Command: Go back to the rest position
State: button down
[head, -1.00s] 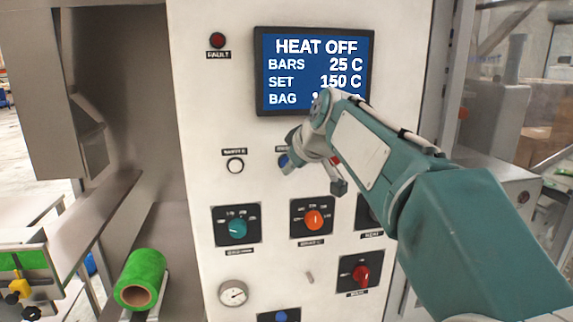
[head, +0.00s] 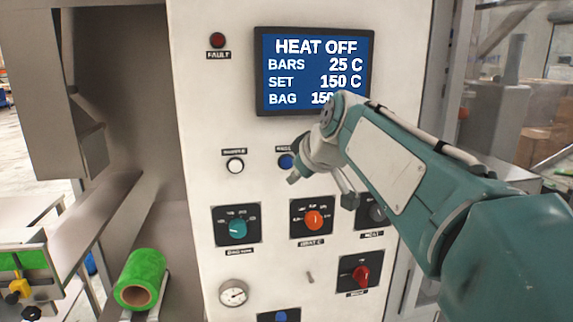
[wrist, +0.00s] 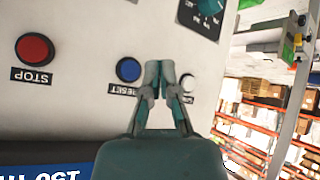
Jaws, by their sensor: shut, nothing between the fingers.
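My gripper (head: 322,188) is in front of the white control panel (head: 195,120), just below its screen (head: 292,72). In the wrist view the fingers (wrist: 160,72) are shut with nothing between them. They point across the panel face, between a blue RESET button (wrist: 129,69) and a small white button (wrist: 188,83). The blue button also shows in the head view (head: 286,161), just left of the gripper. The screen reads HEAT OFF, BARS 25 C, SET 150 C; my arm covers part of the BAG line.
A red STOP button (wrist: 34,48) is in the wrist view. A green roll (head: 140,279) sits at lower left. A metal housing (head: 75,100) stands left.

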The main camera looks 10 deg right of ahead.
jog(key=s+d+f+m+g+h, duration=0.1)
jog(key=s+f+m, duration=0.3)
jog(key=s+f, duration=0.6)
jog(key=s+d+f+m+g+h, duration=0.2)
jog(key=s+d+f+m, duration=0.2)
jog(key=s+f, duration=0.7)
jog(key=s, duration=0.5)
jog(key=shift+s, duration=0.35)
dwell(1.0)
